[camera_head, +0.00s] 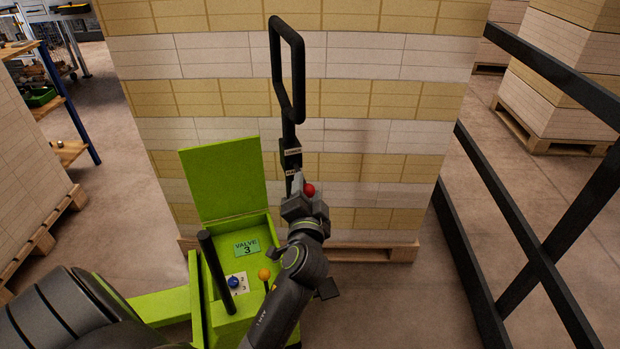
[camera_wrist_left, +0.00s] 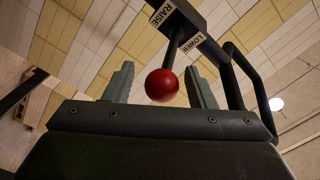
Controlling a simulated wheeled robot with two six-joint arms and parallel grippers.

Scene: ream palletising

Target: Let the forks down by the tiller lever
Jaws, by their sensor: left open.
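The tiller (camera_head: 288,80) stands upright, a black loop handle on a black shaft, in front of the stacked reams. Its lever ends in a red ball knob (camera_head: 309,189). In the left wrist view the red knob (camera_wrist_left: 162,85) sits between the two fingers of my left gripper (camera_wrist_left: 160,88), with a visible gap on each side. Labels RAISE (camera_wrist_left: 161,13) and LOWER (camera_wrist_left: 194,41) show on the black block behind it. My left gripper (camera_head: 302,195) is open around the knob. My right gripper is not visible.
A green truck body (camera_head: 230,300) with a raised lid (camera_head: 224,180), a VALVE 3 label, a blue knob and an orange knob stands below. The ream stack (camera_head: 380,110) rests on a wooden pallet (camera_head: 400,252). A black railing (camera_head: 545,260) bounds the right; shelving stands far left.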

